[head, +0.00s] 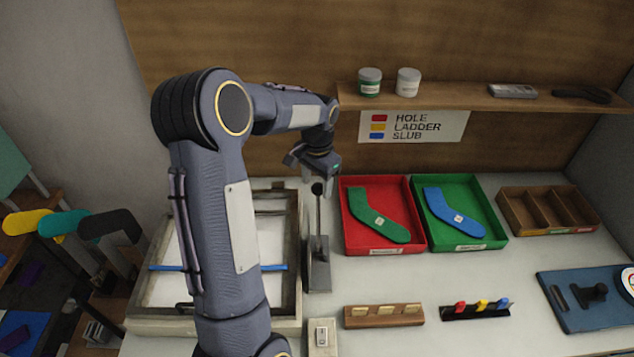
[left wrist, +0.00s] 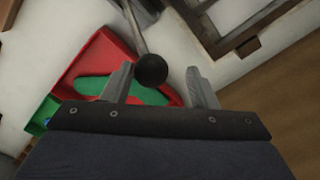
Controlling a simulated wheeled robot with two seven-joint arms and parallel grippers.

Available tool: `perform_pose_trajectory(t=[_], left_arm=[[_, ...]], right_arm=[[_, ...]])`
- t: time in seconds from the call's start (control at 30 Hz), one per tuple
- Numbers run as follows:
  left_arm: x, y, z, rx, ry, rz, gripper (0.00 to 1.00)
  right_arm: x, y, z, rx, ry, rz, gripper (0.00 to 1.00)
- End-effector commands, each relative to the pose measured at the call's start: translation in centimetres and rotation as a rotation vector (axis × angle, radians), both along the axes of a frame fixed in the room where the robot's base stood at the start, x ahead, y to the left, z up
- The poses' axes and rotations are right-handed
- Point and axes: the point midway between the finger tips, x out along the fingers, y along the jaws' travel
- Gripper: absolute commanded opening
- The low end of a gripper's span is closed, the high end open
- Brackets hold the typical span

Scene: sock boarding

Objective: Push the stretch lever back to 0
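The stretch lever (head: 318,215) stands up from a grey base (head: 318,275) beside the framed board, with a black ball knob (head: 317,188) at its top. In the left wrist view the knob (left wrist: 151,69) sits in front of the gap between the two fingers, its rod running up and away. My left gripper (head: 308,174) is just above and behind the knob in the head view. Its fingers (left wrist: 163,88) are apart with nothing clamped between them; whether either touches the knob I cannot tell. The lever's scale is not readable. My right gripper is not in view.
A wooden frame (head: 290,315) with a blue bar lies left of the lever, partly hidden by my left arm. A red tray (head: 352,243) with a green sock and a green tray (head: 490,240) with a blue sock stand close on the right. A shelf (head: 450,101) runs above.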

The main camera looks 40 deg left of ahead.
Motion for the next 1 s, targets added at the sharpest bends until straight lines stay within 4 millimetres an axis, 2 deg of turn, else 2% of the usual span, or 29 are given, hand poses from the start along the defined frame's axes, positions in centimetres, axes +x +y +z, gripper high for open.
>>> perform_pose_trajectory(t=[0.13, 0.23, 0.5, 0.63, 1.0], left_arm=[[0.0, -0.1, 0.1, -0.002, 0.001, -0.002, 0.53], [0.1, -0.1, 1.0, -0.001, -0.001, -0.002, 0.53], [0.1, -0.2, 5.6, -0.001, -0.004, -0.002, 0.53], [0.1, -0.1, 7.1, 0.000, -0.003, -0.001, 0.53], [0.0, -0.1, 7.8, -0.001, 0.000, -0.001, 0.53]], right_arm=[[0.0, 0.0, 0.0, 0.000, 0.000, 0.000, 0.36], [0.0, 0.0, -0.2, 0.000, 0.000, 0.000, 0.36], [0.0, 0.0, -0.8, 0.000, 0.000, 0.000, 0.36], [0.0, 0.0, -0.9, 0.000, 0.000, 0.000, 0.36], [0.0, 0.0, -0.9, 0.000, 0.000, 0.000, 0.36]])
